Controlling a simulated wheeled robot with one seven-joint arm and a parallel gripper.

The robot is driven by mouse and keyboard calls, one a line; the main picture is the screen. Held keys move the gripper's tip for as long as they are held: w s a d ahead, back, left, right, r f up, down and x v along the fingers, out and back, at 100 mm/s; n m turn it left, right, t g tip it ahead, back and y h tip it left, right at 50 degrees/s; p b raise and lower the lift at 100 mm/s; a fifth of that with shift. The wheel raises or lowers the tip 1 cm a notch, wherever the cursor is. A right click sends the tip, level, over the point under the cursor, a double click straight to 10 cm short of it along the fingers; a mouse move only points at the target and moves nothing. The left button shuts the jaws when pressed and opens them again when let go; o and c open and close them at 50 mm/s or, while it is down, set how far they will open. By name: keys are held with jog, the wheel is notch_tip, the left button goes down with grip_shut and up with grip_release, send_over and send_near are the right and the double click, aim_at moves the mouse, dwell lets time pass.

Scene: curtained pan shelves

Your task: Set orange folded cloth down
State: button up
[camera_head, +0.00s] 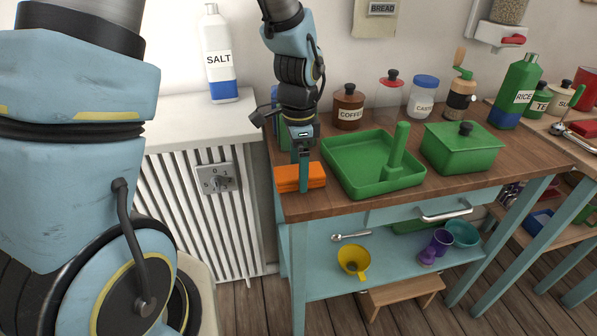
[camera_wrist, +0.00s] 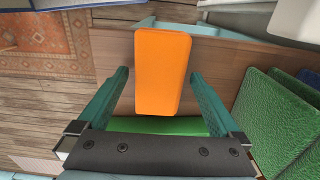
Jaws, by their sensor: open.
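The orange folded cloth (camera_head: 300,177) lies on the left front part of the wooden worktop (camera_head: 300,207). It also shows in the wrist view (camera_wrist: 162,72), near the worktop's edge and between the lines of my two fingers. My gripper (camera_head: 304,178) points down at the cloth in the head view. In the wrist view my gripper (camera_wrist: 160,85) is open, with a finger on each side of the cloth and a visible gap at both sides. Part of the cloth is hidden behind a finger in the head view.
A green tray (camera_head: 340,165) with an upright green handle stands right of the cloth, and a lidded green pot (camera_head: 463,146) beyond it. Jars, including a coffee jar (camera_head: 348,107), line the wall. A salt bottle (camera_head: 219,60) stands on the white ledge above the radiator.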

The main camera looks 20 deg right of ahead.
notch_tip(320, 180, up, 10)
jog(key=b, duration=0.1)
jog(key=shift+f, duration=0.2)
dwell(0.3)
grip_shut()
dwell(0.7)
dwell(0.7)
jog(key=w+a+n, duration=0.1)
jog(key=a+n, duration=0.1)
jog(key=a, duration=0.1)
jog(key=w+a+f+n, duration=0.1)
jog(key=a+n, duration=0.1)
jog(key=a, duration=0.2)
jog(key=w+a+n, duration=0.1)
jog(key=a+n, duration=0.2)
jog(key=a, duration=0.1)
jog(key=shift+f+t, duration=0.2)
jog(key=shift+t, duration=0.1)
jog(key=s+a+f+n+t, duration=0.1)
jog(key=s+a+f+n, duration=0.1)
jog(key=a+n, duration=0.9)
jog(key=a, duration=0.3)
